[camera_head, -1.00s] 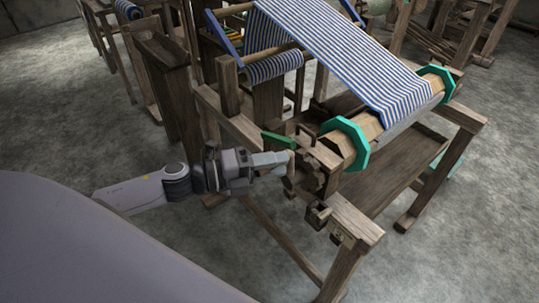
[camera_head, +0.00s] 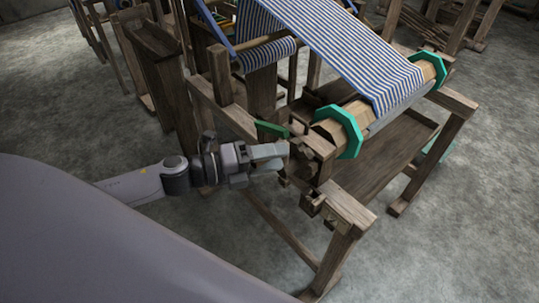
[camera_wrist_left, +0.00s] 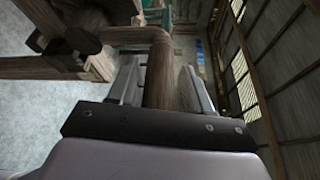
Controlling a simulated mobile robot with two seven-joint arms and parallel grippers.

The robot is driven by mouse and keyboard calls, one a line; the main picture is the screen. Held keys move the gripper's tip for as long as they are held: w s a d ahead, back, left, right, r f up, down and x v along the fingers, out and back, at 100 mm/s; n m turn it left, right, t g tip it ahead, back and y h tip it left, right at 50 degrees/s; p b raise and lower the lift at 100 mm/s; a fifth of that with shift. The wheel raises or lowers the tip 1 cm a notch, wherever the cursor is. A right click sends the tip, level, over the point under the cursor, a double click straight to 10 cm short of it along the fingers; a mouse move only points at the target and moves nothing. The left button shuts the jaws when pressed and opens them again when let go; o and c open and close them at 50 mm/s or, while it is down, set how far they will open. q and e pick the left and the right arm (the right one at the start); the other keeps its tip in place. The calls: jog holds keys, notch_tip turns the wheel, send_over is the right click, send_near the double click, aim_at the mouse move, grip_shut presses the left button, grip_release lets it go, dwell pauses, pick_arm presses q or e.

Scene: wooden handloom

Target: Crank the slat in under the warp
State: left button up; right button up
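The blue-and-white striped warp (camera_head: 340,45) runs down onto a wooden beam (camera_head: 331,129) with green octagonal end discs (camera_head: 349,133). A grey strip (camera_head: 400,112) lies along the beam below the cloth; I cannot tell whether it is the slat. My left gripper (camera_head: 287,149) is at the loom's near side, at the beam's end. In the left wrist view its two fingers (camera_wrist_left: 161,75) stand either side of a wooden crank handle (camera_wrist_left: 158,78), with a visible gap on the right. The crank is mostly hidden in the head view. My right gripper is not in view.
The loom's near corner post (camera_head: 340,215) and a green lever (camera_head: 271,129) are close to my left gripper. A wooden tray (camera_head: 385,165) sits under the beam. Bare concrete floor (camera_head: 440,250) lies at the right. Other wooden frames stand behind.

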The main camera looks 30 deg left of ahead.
pick_arm(q)
jog(key=shift+a, duration=0.2)
jog(key=shift+s+a+f, duration=0.1)
jog(key=shift+s+a, duration=0.2)
jog(key=shift+a, duration=0.05)
jog(key=b+v, duration=0.1)
jog(key=v, duration=0.2)
jog(key=shift+s+a, duration=0.15)
jog(key=shift+s, duration=0.1)
jog(key=shift+r+v, duration=0.2)
jog(key=shift+v, duration=1)
